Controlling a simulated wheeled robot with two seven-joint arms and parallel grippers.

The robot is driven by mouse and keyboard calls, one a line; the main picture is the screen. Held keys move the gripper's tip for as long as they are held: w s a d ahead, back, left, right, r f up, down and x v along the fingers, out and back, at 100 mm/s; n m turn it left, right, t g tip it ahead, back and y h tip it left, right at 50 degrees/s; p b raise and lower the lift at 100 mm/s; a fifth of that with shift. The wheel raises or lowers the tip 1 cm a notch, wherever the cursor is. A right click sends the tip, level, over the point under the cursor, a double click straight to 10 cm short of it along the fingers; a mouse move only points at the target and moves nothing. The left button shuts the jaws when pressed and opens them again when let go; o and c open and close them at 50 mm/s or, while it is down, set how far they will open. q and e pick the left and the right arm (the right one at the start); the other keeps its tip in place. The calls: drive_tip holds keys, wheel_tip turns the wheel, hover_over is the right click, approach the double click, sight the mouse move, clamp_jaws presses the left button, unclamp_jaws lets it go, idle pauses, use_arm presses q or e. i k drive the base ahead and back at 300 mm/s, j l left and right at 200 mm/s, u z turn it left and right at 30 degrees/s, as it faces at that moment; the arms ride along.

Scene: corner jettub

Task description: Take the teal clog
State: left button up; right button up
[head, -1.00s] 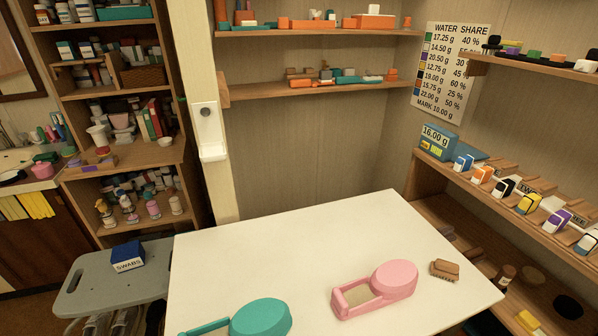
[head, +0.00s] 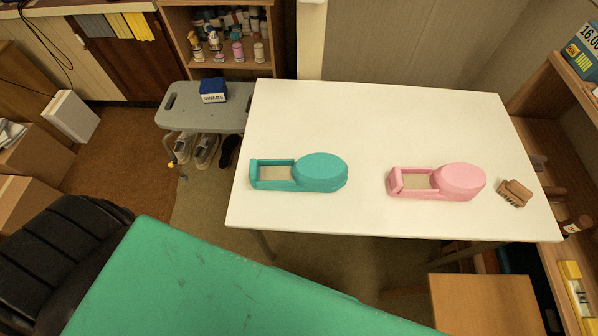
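The teal clog (head: 320,172) lies on the left half of a white table (head: 385,120), close to its front edge. Its rounded closed end points right and its open, strap-like end points left, with a beige insole showing. A pink clog (head: 460,181) of the same shape lies to its right, apart from it and facing the same way. Neither of my grippers shows in the head view.
A brown brush-like object (head: 514,193) lies at the table's right end. A grey stool (head: 204,106) with a blue swabs box (head: 213,90) stands left of the table. A green surface (head: 220,285), a black chair (head: 52,260) and a wooden stool (head: 486,303) are in front.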

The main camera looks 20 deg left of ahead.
sight(316, 172)
drive_tip(key=j+z, duration=0.3)
drive_tip(key=j, duration=0.15)
drive_tip(key=k+j+z, duration=0.25)
drive_tip(key=j, duration=0.2)
drive_tip(key=j+z, duration=0.3)
drive_tip(key=j, duration=0.15)
drive_tip(key=k+j+z, duration=0.25)
drive_tip(key=j, duration=0.15)
drive_tip(key=i, duration=0.1)
